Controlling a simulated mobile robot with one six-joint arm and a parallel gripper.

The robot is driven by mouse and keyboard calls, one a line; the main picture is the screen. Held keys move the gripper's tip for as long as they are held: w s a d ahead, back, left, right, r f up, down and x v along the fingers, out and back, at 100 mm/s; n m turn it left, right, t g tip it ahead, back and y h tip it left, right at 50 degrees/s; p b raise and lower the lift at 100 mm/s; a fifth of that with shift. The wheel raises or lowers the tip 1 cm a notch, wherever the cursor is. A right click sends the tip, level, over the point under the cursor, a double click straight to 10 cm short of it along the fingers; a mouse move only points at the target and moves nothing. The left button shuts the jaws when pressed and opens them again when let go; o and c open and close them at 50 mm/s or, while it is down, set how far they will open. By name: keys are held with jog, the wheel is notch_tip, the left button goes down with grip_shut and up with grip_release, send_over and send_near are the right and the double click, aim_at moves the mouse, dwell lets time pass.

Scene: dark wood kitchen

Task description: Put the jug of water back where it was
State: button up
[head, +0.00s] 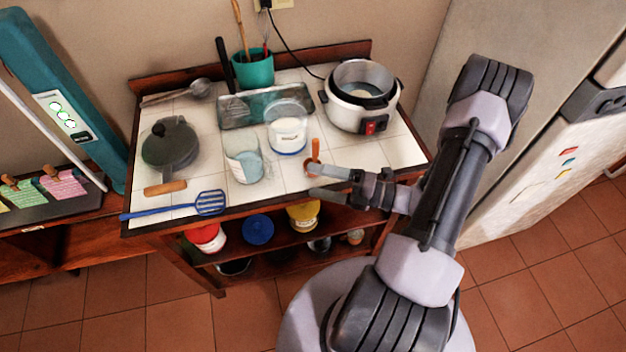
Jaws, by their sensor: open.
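A clear jug with pale bluish water (243,167) stands upright on the white tiled table top (277,188), near its front edge. A second clear container with white contents (287,137) stands behind it to the right. My gripper (328,182) is at the front edge of the table, to the right of the jug and apart from it. Its fingers point left and are open, with nothing seen between them. A small item with an upright orange handle (315,150) stands just beyond the upper finger; whether they touch I cannot tell.
A rice cooker (362,97) stands back right, and a teal utensil pot (254,70) behind a glass-like tray (235,112). A grey lidded pan (170,145) and a blue spatula (180,207) lie left. Bare tiles show between the jug and my gripper.

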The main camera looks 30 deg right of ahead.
jog(key=s+a+r+n+g+h, duration=0.1)
jog(key=s+a+r+n+g, duration=0.1)
jog(key=a+r+n+g, duration=0.7)
jog(key=s+a+r+n+g+h, duration=0.1)
jog(key=s+a+r+n+g, duration=0.25)
jog(key=n, duration=0.95)
jog(key=s+a+r+n+t+h, duration=0.2)
jog(key=s+r+n+t+h, duration=0.15)
jog(key=r+n, duration=0.4)
jog(key=s+a+r+n+t+h, duration=0.2)
jog(key=r+n+h, duration=0.25)
jog(key=n, duration=0.65)
jog(key=f+b, duration=0.2)
jog(key=w+f+b, duration=0.1)
jog(key=f+b, duration=0.1)
jog(key=f, duration=0.1)
jog(key=shift+f+b, duration=0.15)
jog(key=shift+b, duration=0.15)
